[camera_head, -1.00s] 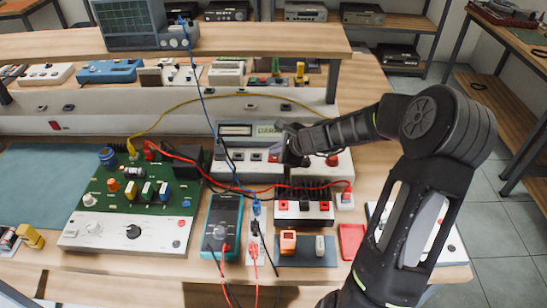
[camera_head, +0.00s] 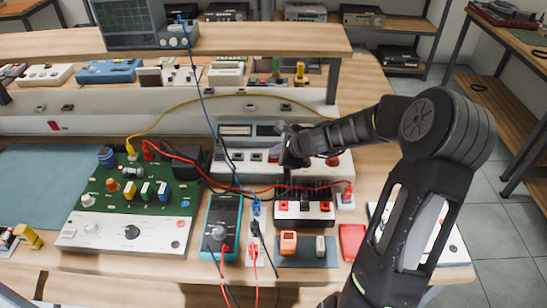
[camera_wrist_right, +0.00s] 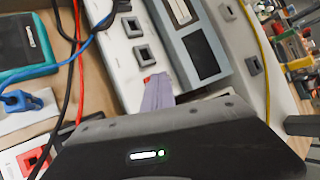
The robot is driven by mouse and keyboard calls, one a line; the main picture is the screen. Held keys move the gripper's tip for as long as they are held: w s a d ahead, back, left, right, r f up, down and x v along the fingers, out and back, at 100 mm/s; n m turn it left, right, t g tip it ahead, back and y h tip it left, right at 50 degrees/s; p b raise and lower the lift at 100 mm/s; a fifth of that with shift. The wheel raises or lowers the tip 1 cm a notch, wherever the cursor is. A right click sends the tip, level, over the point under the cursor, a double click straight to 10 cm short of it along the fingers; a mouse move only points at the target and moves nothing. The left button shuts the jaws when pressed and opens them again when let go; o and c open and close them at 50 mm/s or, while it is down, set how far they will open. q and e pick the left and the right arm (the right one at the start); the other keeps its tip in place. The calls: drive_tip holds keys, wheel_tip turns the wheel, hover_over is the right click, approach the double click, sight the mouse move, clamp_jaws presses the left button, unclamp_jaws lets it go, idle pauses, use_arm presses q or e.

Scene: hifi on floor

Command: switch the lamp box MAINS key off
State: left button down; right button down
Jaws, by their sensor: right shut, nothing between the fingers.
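My right gripper (camera_head: 276,155) is shut and empty, over the front panel of a long white and grey box (camera_head: 232,160) at mid-table. In the right wrist view its mauve fingertips (camera_wrist_right: 157,92) are at a small red key (camera_wrist_right: 148,78) on the white panel. The fingers cover most of this key, so its position and whether they touch it cannot be told. No MAINS lettering is readable. The box's display window (camera_head: 267,129) is dark; a dark window also shows in the right wrist view (camera_wrist_right: 201,54). My left gripper is out of view.
A green circuit board (camera_head: 150,190) is at the left, and a teal multimeter (camera_head: 222,228) is at the front. A black-finned box (camera_head: 304,208) with red sockets stands in front of my gripper. Red, blue, black and yellow leads cross the table. A shelf (camera_head: 200,42) spans the back.

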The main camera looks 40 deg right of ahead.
sight(276, 160)
drive_tip(key=shift+r, duration=0.45)
wheel_tip(276, 160, up, 6)
drive_tip(key=p, duration=0.5)
drive_tip(key=shift+p, duration=0.35)
